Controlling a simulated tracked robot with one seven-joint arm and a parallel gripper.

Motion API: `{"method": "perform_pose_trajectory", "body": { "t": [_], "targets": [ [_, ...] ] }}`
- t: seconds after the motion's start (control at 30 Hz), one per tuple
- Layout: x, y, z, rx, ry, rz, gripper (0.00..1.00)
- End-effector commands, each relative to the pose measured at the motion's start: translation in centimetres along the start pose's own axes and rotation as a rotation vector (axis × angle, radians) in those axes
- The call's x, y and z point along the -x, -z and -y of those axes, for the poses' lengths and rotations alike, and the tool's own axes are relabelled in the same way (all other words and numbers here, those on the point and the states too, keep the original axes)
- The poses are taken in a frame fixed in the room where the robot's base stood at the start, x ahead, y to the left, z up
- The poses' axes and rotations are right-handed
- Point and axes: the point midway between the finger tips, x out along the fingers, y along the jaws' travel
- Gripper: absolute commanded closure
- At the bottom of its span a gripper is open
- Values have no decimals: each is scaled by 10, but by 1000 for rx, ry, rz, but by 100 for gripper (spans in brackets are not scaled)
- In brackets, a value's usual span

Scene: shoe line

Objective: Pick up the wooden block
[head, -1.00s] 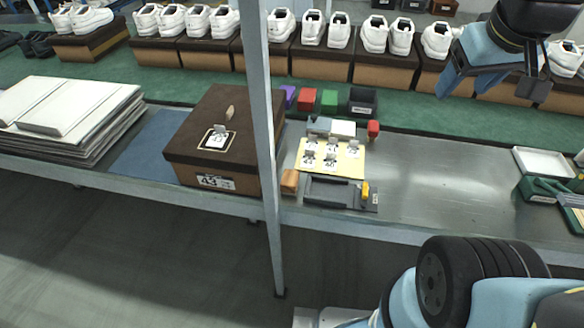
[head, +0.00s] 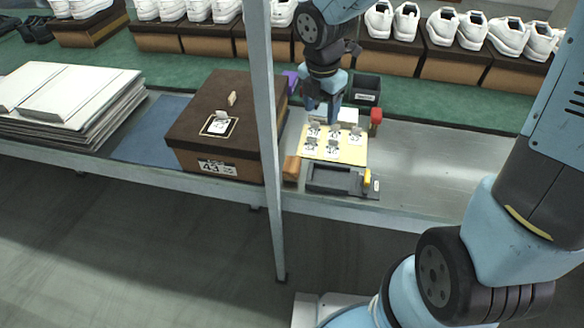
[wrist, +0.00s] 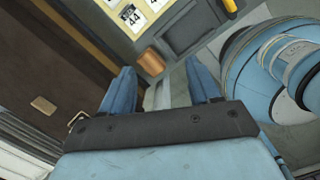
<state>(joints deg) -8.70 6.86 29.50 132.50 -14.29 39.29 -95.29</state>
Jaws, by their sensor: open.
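An orange-brown wooden block (head: 291,168) stands near the front edge of the metal bench, between the brown shoe box and a dark grey tray. In the wrist view the wooden block (wrist: 151,61) shows ahead of the fingertips, left of centre. My gripper (head: 321,113) hangs over the back of the bench, behind the yellow card and apart from the block. In the wrist view my gripper (wrist: 160,68) has its two blue fingers spread, with nothing between them.
The shoe box (head: 216,84) has a small tan piece (head: 232,98) and a tag on its lid. A yellow card (head: 348,153) with several numbered tags lies behind the grey tray (head: 330,178). A grey post crosses before the bench. The bench (head: 430,165) right of the tray is clear.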

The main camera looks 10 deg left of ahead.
Motion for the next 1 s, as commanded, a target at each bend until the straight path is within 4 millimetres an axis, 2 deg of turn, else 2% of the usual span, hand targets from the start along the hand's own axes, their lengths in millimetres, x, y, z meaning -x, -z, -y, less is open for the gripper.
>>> {"method": "perform_pose_trajectory", "body": {
  "t": [0.1, 0.2, 0.33, 0.53, 0.8, 1.0],
  "targets": [
    [-24, 26, -20, 233, 8, -50, 38],
    [-37, 42, -30, 384, 4, -80, 38],
    [-47, 56, -38, 503, -2, -105, 38],
    [-64, 63, -41, 555, -5, -116, 38],
    [-109, 68, -39, 553, -3, -116, 38],
    [-131, 70, -39, 551, -5, -114, 38]
  ]
}}
